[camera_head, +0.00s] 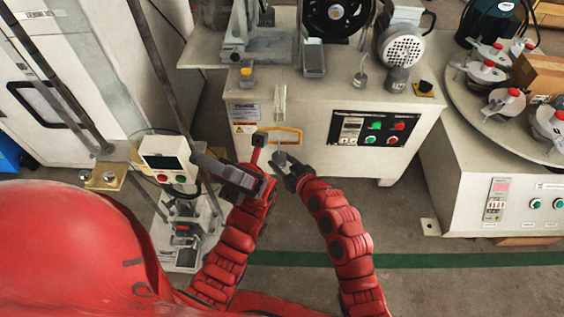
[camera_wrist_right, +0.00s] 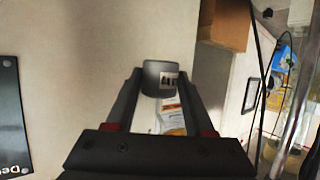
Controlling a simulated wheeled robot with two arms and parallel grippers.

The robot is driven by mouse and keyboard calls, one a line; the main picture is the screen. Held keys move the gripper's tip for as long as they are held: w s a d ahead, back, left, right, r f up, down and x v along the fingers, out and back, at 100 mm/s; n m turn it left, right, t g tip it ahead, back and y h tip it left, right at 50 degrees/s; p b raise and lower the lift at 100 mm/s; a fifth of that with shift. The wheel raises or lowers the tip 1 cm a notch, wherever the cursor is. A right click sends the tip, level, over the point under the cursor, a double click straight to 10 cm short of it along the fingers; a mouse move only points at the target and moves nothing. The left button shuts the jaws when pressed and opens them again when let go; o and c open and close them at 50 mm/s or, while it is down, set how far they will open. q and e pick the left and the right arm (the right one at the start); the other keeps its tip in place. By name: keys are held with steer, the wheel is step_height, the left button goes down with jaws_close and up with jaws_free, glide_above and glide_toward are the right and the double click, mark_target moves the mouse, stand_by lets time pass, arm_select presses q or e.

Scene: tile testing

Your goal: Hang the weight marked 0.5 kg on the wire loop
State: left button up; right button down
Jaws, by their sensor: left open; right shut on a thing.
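A grey cylindrical weight (camera_head: 280,158) is held in my right gripper (camera_head: 287,165), just below the wire loop. It also shows between the fingers in the right wrist view (camera_wrist_right: 153,82), with a pale label whose marking I cannot read clearly. The yellow wire loop (camera_head: 299,136) hangs at the front of the beige machine, under a clear vertical piece (camera_head: 281,103). The weight looks close to the loop's lower part; I cannot tell whether they touch.
The beige machine (camera_head: 315,95) has a black control panel (camera_head: 372,130) right of the loop. A device with a small screen (camera_head: 165,160) stands at left. A round table (camera_head: 462,90) with several red-topped weights is at right. Open floor lies in front.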

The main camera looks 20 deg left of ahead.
steer(key=shift+c, duration=1)
jaws_free()
steer(key=shift+f, duration=0.25)
